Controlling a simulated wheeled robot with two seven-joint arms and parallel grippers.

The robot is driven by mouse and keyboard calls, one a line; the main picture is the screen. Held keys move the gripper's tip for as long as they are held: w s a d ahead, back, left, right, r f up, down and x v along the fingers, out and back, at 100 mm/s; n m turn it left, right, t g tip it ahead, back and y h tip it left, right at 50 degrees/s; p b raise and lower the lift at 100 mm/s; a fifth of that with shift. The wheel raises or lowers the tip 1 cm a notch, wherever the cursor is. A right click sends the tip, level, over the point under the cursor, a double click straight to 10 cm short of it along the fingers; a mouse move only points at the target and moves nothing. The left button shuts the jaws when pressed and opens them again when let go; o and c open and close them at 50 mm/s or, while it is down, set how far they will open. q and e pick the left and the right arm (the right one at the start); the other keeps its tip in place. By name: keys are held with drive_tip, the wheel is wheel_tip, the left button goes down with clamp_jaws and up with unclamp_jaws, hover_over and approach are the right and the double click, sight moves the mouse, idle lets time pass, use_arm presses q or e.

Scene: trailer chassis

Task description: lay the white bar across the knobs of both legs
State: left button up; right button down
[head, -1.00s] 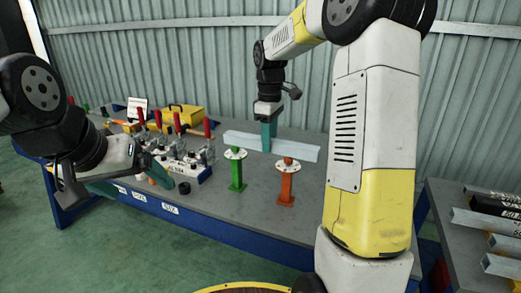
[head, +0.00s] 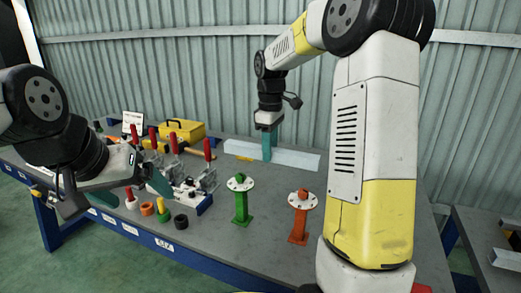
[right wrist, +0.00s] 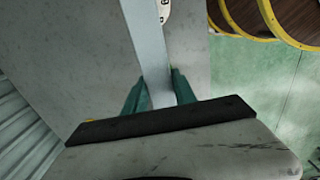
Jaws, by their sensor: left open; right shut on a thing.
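The white bar (head: 298,159) is held level behind the two legs in the head view. My right gripper (head: 267,150) is shut on it near its left part. In the right wrist view the bar (right wrist: 147,45) runs up from between the teal fingers (right wrist: 160,92). The green leg (head: 241,205) and the orange leg (head: 299,225) stand upright on the table, each with a white disc and a knob on top. The bar appears clear of both knobs. My left gripper (head: 127,193) is open and empty, at the left above the table's front edge.
Red-handled clamps (head: 180,160), several coloured rings (head: 147,208) and a yellow case (head: 182,130) crowd the table's left side. The grey table (head: 210,240) is bare around the legs. Another table with bars (head: 505,258) stands at the right. A corrugated wall closes the back.

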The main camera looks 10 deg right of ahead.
wheel_tip(320, 180, down, 6)
drive_tip(key=shift+f, duration=0.25)
idle(0.4)
drive_tip(key=shift+f, duration=0.8)
idle(0.3)
drive_tip(key=c, duration=0.9)
unclamp_jaws()
wheel_tip(320, 180, up, 6)
drive_tip(key=shift+r, duration=0.25)
drive_tip(key=shift+s+r, duration=0.15)
drive_tip(key=shift+r, duration=0.6)
drive_tip(key=s+r+m+t, duration=0.2)
drive_tip(key=s+m, duration=0.1)
drive_tip(key=s, duration=0.5)
drive_tip(key=s+a+r+m+t+y, duration=0.1)
drive_tip(key=s+m, duration=0.3)
drive_tip(key=s, duration=0.4)
drive_tip(key=s+a+r+m+t+y, duration=0.1)
drive_tip(key=s+r+m+t, duration=0.1)
drive_tip(key=s, duration=0.6)
drive_tip(key=shift+a+r+m+t, duration=0.1)
drive_tip(key=shift+r+m+t, duration=0.25)
drive_tip(key=shift+m+t, duration=0.35)
